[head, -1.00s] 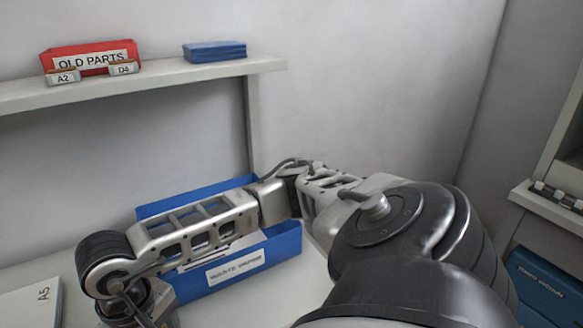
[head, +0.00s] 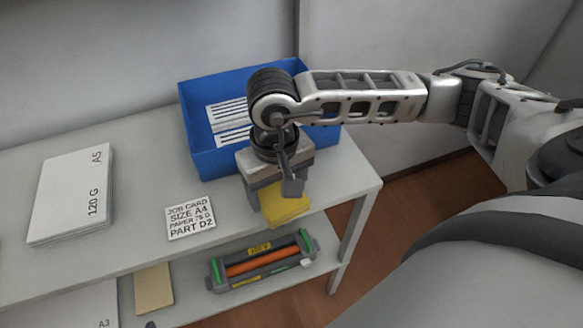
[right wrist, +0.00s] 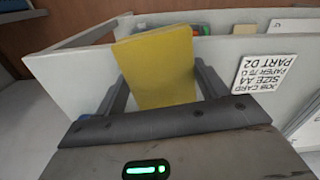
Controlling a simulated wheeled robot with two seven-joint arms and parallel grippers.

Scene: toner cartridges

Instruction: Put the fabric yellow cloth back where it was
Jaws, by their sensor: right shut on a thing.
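The yellow cloth (head: 284,206) is a flat folded square. My right gripper (head: 274,194) is shut on it and holds it by the front edge of the table, to the right of the job card. In the right wrist view the cloth (right wrist: 158,68) stands out between the two fingers of the gripper (right wrist: 160,88). The cloth's inner end is hidden by the gripper in the head view. I cannot tell whether the cloth touches the tabletop. My left gripper is not in view.
A blue bin (head: 200,130) with labelled contents stands behind the gripper. The job card (head: 190,221) and an A5 paper stack (head: 72,195) lie to the left. A toner cartridge (head: 262,262) and a tan pad (head: 153,288) are on the lower shelf. The tabletop between card and stack is clear.

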